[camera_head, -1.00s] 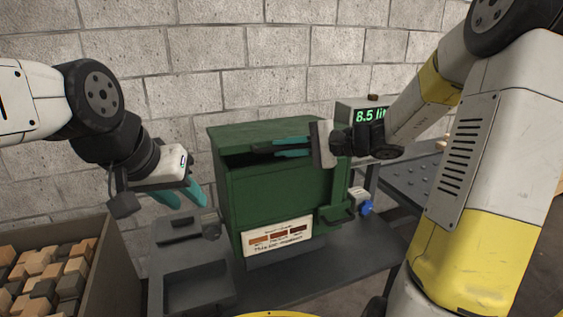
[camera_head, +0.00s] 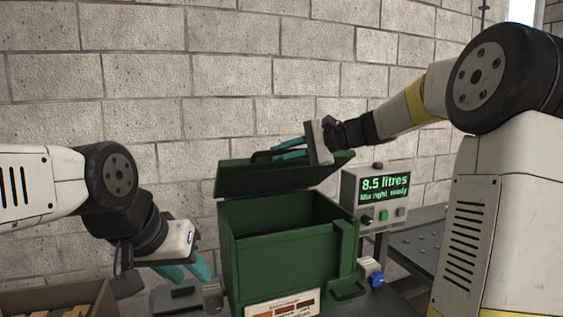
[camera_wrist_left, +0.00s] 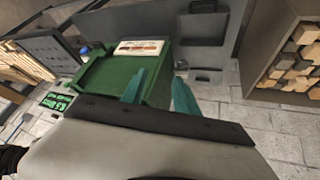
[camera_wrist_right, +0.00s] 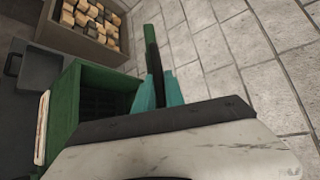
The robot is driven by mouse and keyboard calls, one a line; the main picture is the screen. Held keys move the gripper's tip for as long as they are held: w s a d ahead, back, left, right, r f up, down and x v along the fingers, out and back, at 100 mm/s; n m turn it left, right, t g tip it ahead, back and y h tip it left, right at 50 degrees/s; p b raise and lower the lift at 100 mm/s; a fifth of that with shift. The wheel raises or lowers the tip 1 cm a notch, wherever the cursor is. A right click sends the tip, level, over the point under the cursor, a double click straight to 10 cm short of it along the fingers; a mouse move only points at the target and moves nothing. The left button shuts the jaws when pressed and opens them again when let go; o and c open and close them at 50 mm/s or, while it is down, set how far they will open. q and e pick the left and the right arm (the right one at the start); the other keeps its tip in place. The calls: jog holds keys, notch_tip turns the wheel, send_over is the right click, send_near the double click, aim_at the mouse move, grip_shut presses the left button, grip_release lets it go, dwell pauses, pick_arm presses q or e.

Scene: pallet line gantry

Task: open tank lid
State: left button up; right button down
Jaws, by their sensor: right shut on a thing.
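The green tank (camera_head: 262,262) stands in the middle of the head view, its top open and dark inside. Its green lid (camera_head: 265,180) is raised and tilted up at the back. My right gripper (camera_head: 291,148) is shut on the lid's dark handle (camera_head: 262,155). In the right wrist view the teal fingers (camera_wrist_right: 158,90) close around the lid's edge-on handle, with the open tank (camera_wrist_right: 95,100) to the left. My left gripper (camera_head: 186,271) is open and empty, left of the tank. Its teal fingers (camera_wrist_left: 158,92) stand apart in the left wrist view.
A display box (camera_head: 382,195) reading 8.5 litres stands right of the tank. A crate of wooden blocks (camera_wrist_left: 290,60) is beside the tank's bench. A blue knob (camera_head: 376,279) sits at the tank's right. The block wall is behind.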

pick_arm(q)
jog(key=shift+c, duration=0.3)
jog(key=c, duration=0.3)
jog(key=shift+w+d+r+m, duration=0.1)
jog(key=shift+w+r+m, duration=0.1)
jog(key=shift+m, duration=0.4)
jog(key=c, duration=0.4)
jog(key=w+r+m, duration=0.1)
jog(key=m, duration=0.2)
jog(key=w+d+m+y, duration=0.1)
jog(key=m, duration=0.2)
jog(key=w+d+r+m+y, duration=0.1)
jog(key=m, duration=0.2)
jog(key=shift+w+r+g, duration=0.25)
jog(key=shift+r+g, duration=0.1)
jog(key=shift+g, duration=0.05)
grip_shut()
jog(key=w+d+r+m+t+y, duration=0.2)
jog(key=w+d+r+m+t, duration=0.15)
jog(key=d+r+m, duration=0.6)
jog(key=w+d+r+m+t+y, duration=0.2)
jog(key=w+d+r+m, duration=0.4)
jog(key=m, duration=0.6)
jog(key=w+r+x, duration=0.1)
jog(key=r+x, duration=0.1)
jog(key=x, duration=0.9)
jog(key=shift+w+d, duration=0.2)
